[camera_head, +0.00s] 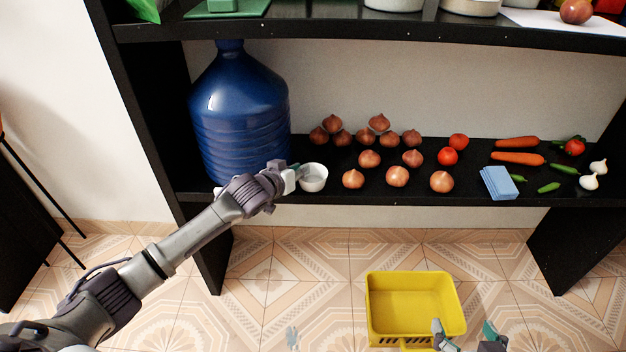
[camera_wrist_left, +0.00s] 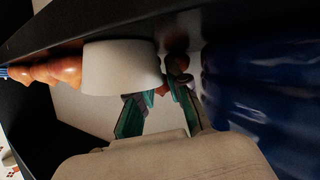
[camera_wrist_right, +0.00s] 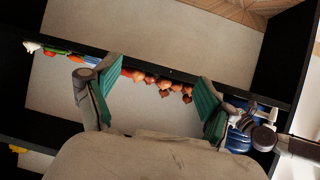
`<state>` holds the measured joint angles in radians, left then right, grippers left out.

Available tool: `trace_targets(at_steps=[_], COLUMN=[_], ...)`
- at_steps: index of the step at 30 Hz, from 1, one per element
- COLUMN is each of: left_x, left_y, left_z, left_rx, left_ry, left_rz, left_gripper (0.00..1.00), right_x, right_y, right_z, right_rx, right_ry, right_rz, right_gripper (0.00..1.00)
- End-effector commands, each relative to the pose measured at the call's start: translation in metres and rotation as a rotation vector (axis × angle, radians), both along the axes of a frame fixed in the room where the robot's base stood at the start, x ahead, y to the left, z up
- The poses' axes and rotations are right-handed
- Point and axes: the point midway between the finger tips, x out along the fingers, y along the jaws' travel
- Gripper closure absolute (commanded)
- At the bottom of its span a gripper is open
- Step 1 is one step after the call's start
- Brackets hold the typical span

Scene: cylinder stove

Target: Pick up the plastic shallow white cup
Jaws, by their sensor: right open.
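The shallow white cup (camera_head: 313,178) stands on the lower black shelf, just right of the big blue bottle. My left gripper (camera_head: 293,175) is at the cup's left side. In the left wrist view the cup (camera_wrist_left: 112,68) looks large and close, beside the left fingertips (camera_wrist_left: 162,90). Those fingers lean toward each other, and the cup partly hides one. Whether they grip its wall cannot be seen. My right gripper (camera_head: 466,335) is open and empty, low at the front, overlapping the yellow crate's near right corner. Its spread fingers show in the right wrist view (camera_wrist_right: 153,95).
The blue bottle (camera_head: 238,115) is close behind my left gripper. Onions (camera_head: 353,179), tomatoes, carrots and a blue cloth (camera_head: 499,183) lie right of the cup. The upper shelf (camera_head: 330,31) overhangs. A yellow crate (camera_head: 375,325) stands on the tiled floor.

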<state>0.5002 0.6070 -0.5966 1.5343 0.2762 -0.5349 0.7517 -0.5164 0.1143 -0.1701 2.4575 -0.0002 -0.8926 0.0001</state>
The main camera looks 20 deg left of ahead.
Motion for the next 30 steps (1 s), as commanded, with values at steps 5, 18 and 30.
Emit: trace_targets(at_steps=[5, 18, 30], left_x=[0.000, 0.000, -0.016], left_y=[0.000, 0.000, -0.013], left_z=[0.000, 0.007, 0.055], left_rx=[0.000, 0.000, -0.003], left_ry=[0.000, -0.001, 0.000], left_rz=[0.000, 0.000, -0.004], left_gripper=[1.00, 1.00, 1.00], right_x=[0.000, -0.007, -0.087], right_y=[0.000, -0.003, -0.032], right_z=[0.000, -0.006, -0.051], right_rx=[0.000, -0.012, -0.116], right_ry=[0.001, 0.055, 0.531], right_rz=[0.000, -0.004, -0.040], right_gripper=[0.17, 0.17, 0.17])
